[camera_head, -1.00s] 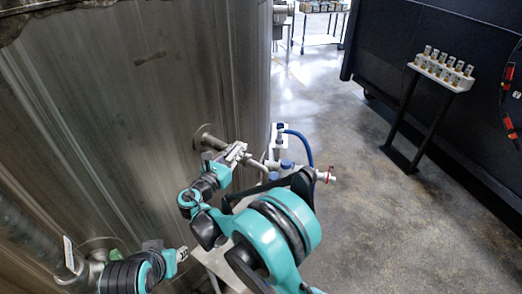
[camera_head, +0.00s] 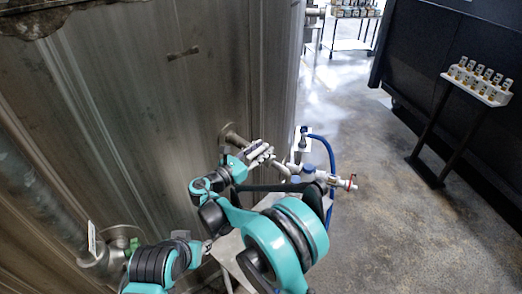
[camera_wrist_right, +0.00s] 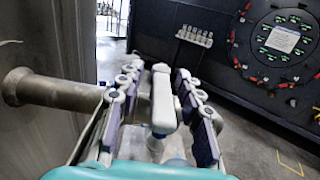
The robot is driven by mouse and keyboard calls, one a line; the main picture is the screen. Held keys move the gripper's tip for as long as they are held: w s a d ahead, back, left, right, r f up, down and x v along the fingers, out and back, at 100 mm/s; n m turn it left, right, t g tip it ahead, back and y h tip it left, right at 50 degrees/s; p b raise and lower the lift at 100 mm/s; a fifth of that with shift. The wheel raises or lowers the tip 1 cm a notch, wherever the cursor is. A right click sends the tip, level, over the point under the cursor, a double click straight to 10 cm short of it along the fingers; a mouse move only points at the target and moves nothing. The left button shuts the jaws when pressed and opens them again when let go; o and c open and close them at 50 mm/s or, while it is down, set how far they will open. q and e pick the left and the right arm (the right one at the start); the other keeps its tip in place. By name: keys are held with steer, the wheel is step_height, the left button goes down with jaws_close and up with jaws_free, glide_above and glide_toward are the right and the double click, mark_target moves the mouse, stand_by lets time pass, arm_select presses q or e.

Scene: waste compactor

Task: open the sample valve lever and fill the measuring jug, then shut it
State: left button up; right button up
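In the head view my right gripper (camera_head: 260,152) is beside the metal pipe stub on the tank wall, at the near left of a pale valve assembly (camera_head: 320,178) with blue caps and a red handle (camera_head: 352,181). In the right wrist view the gripper (camera_wrist_right: 160,85) has its fingers apart. A pale, lever-like piece (camera_wrist_right: 163,98) shows between them; I cannot tell whether they touch it. My left gripper (camera_head: 207,247) is low at the left, mostly hidden, its opening unclear. I cannot make out the measuring jug; my right arm covers much of the area below the valve.
The pipe stub (camera_wrist_right: 50,90) sticks out from the wall at left. A blue hose (camera_head: 331,160) curves beside the valve assembly. A white rack of vials (camera_head: 478,85) stands on a black stand at right. The concrete floor (camera_head: 380,240) between is clear.

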step_height(320, 180, up, 10)
steer(key=shift+r, duration=0.1)
stand_by(0.4)
steer(key=shift+d, duration=0.1)
stand_by(1.0)
